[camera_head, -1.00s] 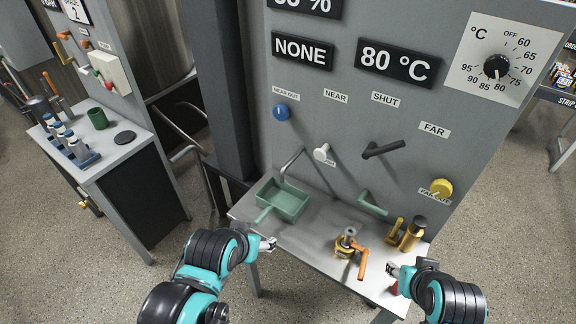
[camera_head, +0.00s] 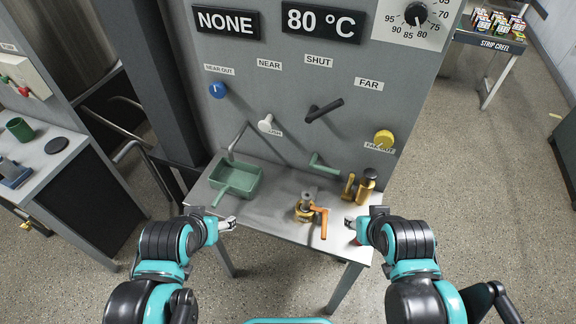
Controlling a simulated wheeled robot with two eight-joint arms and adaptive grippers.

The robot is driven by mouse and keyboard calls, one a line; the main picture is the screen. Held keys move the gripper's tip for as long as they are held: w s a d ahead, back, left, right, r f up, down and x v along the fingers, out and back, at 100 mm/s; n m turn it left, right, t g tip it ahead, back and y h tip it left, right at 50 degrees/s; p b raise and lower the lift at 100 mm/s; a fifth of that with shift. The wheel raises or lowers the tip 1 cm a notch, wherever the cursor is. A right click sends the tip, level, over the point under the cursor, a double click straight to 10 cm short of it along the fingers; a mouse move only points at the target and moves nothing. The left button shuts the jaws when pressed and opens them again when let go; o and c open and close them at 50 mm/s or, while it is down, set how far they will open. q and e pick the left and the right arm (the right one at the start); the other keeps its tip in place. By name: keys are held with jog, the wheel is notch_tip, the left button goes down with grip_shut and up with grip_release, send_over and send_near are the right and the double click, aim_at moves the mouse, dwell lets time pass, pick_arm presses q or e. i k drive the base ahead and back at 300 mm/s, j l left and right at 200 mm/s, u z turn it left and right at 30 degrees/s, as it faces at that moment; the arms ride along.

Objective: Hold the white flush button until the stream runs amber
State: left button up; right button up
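The white flush button (camera_head: 265,124) sticks out of the grey panel, below the NEAR label. Its own label, partly hidden behind it, ends in "SH". A bent grey spout (camera_head: 237,139) comes out of the panel to its left, above a green tray (camera_head: 239,178) with a handle. No stream shows at the spout. My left gripper (camera_head: 228,224) is at the table's front left, below the tray and well away from the button. My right gripper (camera_head: 350,222) is at the table's front right edge. Both look empty; their finger gaps are too small to judge.
A blue knob (camera_head: 217,90), black lever (camera_head: 324,110) and yellow knob (camera_head: 383,139) are on the panel. A brass valve with an orange handle (camera_head: 323,222), a green lever (camera_head: 323,164) and brass fittings (camera_head: 366,186) crowd the table. Displays read NONE (camera_head: 226,22) and 80 °C (camera_head: 321,23).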

aim_at(265, 125)
jog(key=z, duration=0.4)
jog(key=k+j+z, duration=0.1)
jog(key=j+z, duration=0.15)
jog(key=j, duration=0.15)
jog(key=k+j+z, duration=0.15)
jog(key=j+z, duration=0.15)
jog(key=k+j+z, duration=0.25)
jog(key=j, duration=0.2)
jog(key=k+j, duration=0.15)
jog(key=j, duration=0.2)
jog(key=k+j, duration=0.15)
jog(key=j, duration=0.2)
jog(key=k+j+z, duration=0.1)
jog(key=j, duration=0.2)
jog(key=k, duration=0.05)
